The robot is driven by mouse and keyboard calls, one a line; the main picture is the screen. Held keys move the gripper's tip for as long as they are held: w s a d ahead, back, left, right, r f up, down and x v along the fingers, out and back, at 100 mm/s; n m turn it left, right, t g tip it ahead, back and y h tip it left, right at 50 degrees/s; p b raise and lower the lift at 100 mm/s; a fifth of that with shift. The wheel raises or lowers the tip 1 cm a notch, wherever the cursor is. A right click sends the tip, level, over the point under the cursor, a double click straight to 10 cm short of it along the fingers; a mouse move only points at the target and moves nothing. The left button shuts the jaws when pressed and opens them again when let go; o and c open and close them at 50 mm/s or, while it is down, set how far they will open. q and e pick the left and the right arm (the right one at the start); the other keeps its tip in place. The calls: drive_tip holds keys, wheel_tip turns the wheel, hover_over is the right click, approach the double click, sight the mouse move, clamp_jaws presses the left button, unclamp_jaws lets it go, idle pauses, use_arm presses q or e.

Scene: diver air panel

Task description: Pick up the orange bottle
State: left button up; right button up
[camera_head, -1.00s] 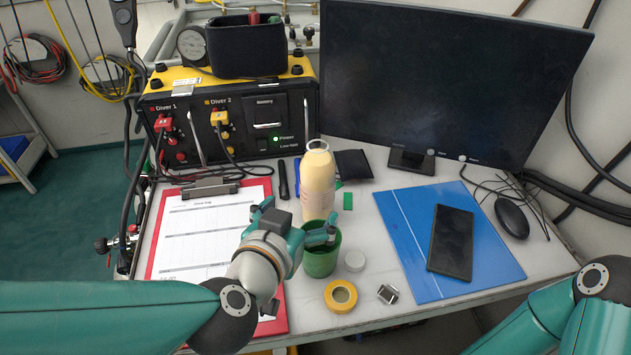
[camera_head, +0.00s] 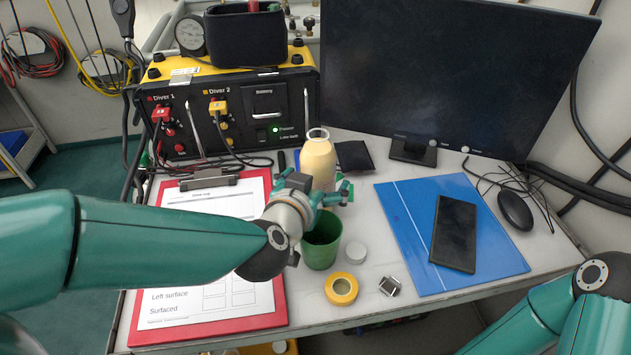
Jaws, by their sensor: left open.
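The bottle (camera_head: 318,160), pale orange to cream with a white ring-like top, stands upright on the table in front of the black and yellow air panel. My left gripper (camera_head: 317,186) is open at the bottle's lower part, with its fingers toward either side of it. The gripper hides the bottle's base, and I cannot tell whether the fingers touch it. My right arm shows at the lower right, but its gripper is out of view.
A green cup (camera_head: 322,243) stands just in front of the bottle, close under my left gripper. A white cap (camera_head: 355,252) and a yellow tape roll (camera_head: 341,289) lie nearby. A clipboard (camera_head: 170,328) is left, a blue folder (camera_head: 407,270) right, and a monitor (camera_head: 450,75) behind.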

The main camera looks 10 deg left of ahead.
use_arm(q)
drive_tip(key=shift+r, duration=0.1)
drive_tip(key=c, duration=1.7)
drive_tip(key=shift+r, duration=0.2)
drive_tip(key=shift+s+a+r+p, duration=0.1)
drive_tip(key=shift+s+r+p, duration=0.05)
drive_tip(key=shift+r+p, duration=3.35)
drive_tip(key=shift+r, duration=2.1)
drive_tip(key=shift+s+a, duration=0.3)
drive_tip(key=shift+s, duration=0.4)
drive_tip(key=shift+s+a, duration=0.3)
drive_tip(key=shift+s, duration=0.4)
drive_tip(key=b, duration=0.3)
approach(317, 126)
drive_tip(key=shift+s+a+f, duration=1.65)
drive_tip(key=shift+s+a, duration=0.85)
drive_tip(key=shift+s, duration=0.8)
drive_tip(key=shift+s+a+b, duration=0.25)
drive_tip(key=shift+s, duration=0.4)
drive_tip(key=shift+s+a+b, duration=0.25)
drive_tip(key=shift+s, duration=0.35)
drive_tip(key=shift+s+a+b, duration=0.25)
drive_tip(key=shift+s, duration=0.4)
